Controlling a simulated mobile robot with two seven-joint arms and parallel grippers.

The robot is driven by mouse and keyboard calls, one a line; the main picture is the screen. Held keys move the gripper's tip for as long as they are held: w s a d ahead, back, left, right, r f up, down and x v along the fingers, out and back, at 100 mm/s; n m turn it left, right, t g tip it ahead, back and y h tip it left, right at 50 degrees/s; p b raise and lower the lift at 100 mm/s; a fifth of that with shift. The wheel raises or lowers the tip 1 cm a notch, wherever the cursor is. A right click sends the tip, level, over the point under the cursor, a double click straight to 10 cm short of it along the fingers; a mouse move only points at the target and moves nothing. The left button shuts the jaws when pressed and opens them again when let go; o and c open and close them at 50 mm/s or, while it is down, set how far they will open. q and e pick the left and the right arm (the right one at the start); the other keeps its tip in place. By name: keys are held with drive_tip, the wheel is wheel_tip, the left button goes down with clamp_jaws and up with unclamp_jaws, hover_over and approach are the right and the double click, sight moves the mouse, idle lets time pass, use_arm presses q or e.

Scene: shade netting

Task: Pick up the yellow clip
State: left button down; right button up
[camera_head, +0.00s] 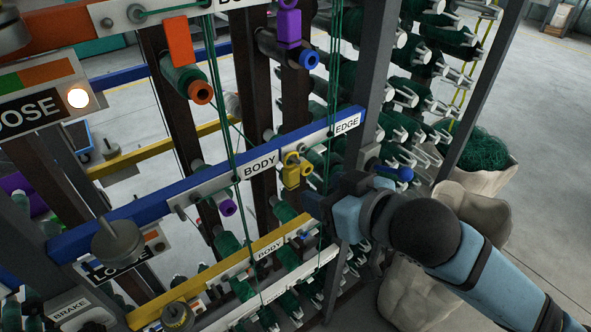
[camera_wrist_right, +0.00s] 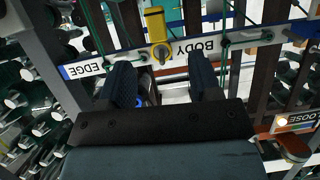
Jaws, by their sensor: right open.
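The yellow clip (camera_head: 291,176) hangs at the blue rail, between the white BODY and EDGE labels. In the right wrist view the yellow clip (camera_wrist_right: 155,27) shows upright beyond my fingers, near the top edge. My right gripper (camera_head: 318,197) comes in from the lower right and is just right of and below the clip in the head view. In the wrist view the right gripper (camera_wrist_right: 163,78) has its two dark fingers wide apart with nothing held between them. The clip lies beyond the fingertips, apart from them. My left gripper is not in view.
The blue rail (camera_head: 205,183) crosses the frame of dark uprights. Green cords (camera_head: 232,130) run down near the clip. A purple clip (camera_head: 289,24) and an orange clip (camera_head: 178,40) hang above. Several green spools (camera_head: 410,95) crowd the right, with pale sacks (camera_head: 470,215) beside them.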

sight(295, 178)
drive_tip(key=x, duration=0.5)
drive_tip(key=shift+w+d, duration=0.1)
drive_tip(key=shift+w+p, duration=0.15)
drive_tip(key=shift+p, duration=0.25)
drive_tip(key=p+x, duration=0.1)
drive_tip(key=x, duration=0.4)
drive_tip(key=c, duration=1)
